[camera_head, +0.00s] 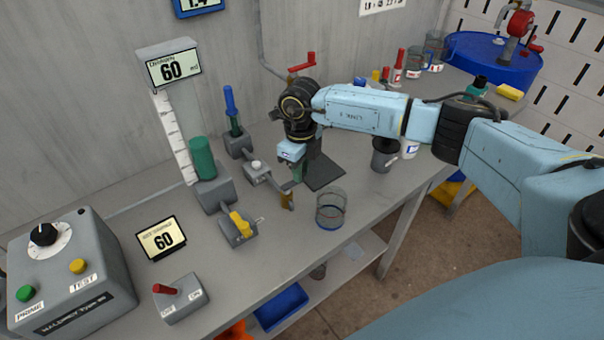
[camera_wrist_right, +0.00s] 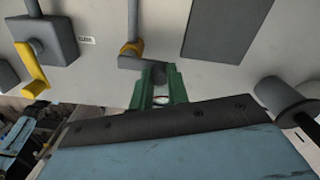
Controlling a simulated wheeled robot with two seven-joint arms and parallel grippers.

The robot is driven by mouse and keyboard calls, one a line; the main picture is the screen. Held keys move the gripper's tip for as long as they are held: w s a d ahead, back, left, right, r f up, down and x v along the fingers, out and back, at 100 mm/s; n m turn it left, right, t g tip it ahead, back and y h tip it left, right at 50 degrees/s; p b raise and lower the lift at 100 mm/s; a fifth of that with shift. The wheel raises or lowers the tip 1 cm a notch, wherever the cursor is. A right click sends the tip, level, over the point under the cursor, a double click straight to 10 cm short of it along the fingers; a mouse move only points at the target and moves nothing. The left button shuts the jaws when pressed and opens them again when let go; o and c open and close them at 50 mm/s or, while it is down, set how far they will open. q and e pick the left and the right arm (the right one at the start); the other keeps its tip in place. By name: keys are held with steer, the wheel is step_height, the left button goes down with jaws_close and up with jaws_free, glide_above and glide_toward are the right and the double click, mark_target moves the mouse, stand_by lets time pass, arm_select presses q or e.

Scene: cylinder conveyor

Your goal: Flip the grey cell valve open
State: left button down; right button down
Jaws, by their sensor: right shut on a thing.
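A brass-coloured valve fitting (camera_head: 287,202) stands at the middle of the bench; it also shows in the right wrist view (camera_wrist_right: 132,48). There a short grey lever (camera_wrist_right: 136,63) runs from the fitting to the right. My right gripper (camera_wrist_right: 158,78), with green fingers, is shut on the lever's rounded end. In the head view my right gripper (camera_head: 297,175) is low over the bench, just behind the fitting, and its fingertips are partly hidden. Which way the lever stands in the head view is too small to tell. My left gripper is not in view.
A grey block with a yellow handle (camera_head: 240,222) stands left of the fitting, and a clear beaker (camera_head: 330,210) stands right. A small box with a white button (camera_head: 257,170) and a blue-handled lever (camera_head: 230,103) are behind. A dark mug (camera_head: 384,157) stands right, near the bench edge.

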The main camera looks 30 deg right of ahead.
steer(key=shift+w+r+n, duration=0.1)
steer(key=shift+w+n, duration=0.05)
steer(key=shift+n, duration=0.15)
steer(key=c, duration=1.3)
jaws_free()
steer(key=shift+c, duration=0.2)
step_height(320, 180, up, 13)
steer(key=shift+r+b, duration=0.2)
steer(key=shift+b, duration=0.15)
steer(key=shift+a+f, duration=0.1)
